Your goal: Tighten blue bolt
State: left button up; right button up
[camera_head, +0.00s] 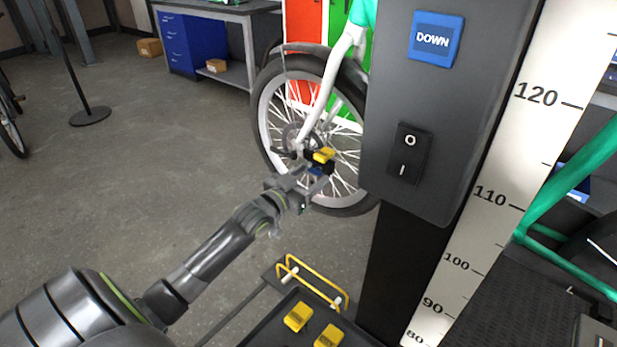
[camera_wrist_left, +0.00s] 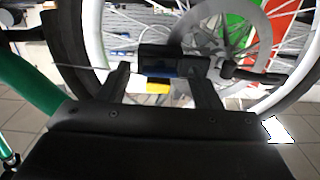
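A small blue part (camera_head: 316,171), which I take to be the blue bolt, shows by the wheel hub in the head view. It sits against a black block with a yellow piece (camera_head: 323,155) on top. In the left wrist view the black block with a dark blue face (camera_wrist_left: 165,67) lies just past the fingertips, with yellow (camera_wrist_left: 155,87) below it. My left gripper (camera_head: 308,182) is at the hub. Its fingers (camera_wrist_left: 163,82) stand wide apart, with a gap beside the left one. Contact with the block cannot be told. My right gripper is out of view.
The spoked bike wheel (camera_head: 265,115) stands behind the gripper. A dark lift column with a DOWN button (camera_head: 436,38) and a rocker switch (camera_head: 408,153) rises close on the right. A tray with yellow blocks (camera_head: 298,317) is in front. Floor at left is mostly clear.

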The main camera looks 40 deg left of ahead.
pick_arm(q)
jog(key=shift+s+p, duration=0.3)
jog(key=shift+s, duration=0.15)
jog(key=s+a+p, duration=0.1)
jog(key=s+p, duration=0.9)
jog(key=s, duration=0.6)
jog(key=shift+s+a+p, duration=0.2)
jog(key=shift+s+p, duration=0.05)
jog(key=shift+p, duration=0.05)
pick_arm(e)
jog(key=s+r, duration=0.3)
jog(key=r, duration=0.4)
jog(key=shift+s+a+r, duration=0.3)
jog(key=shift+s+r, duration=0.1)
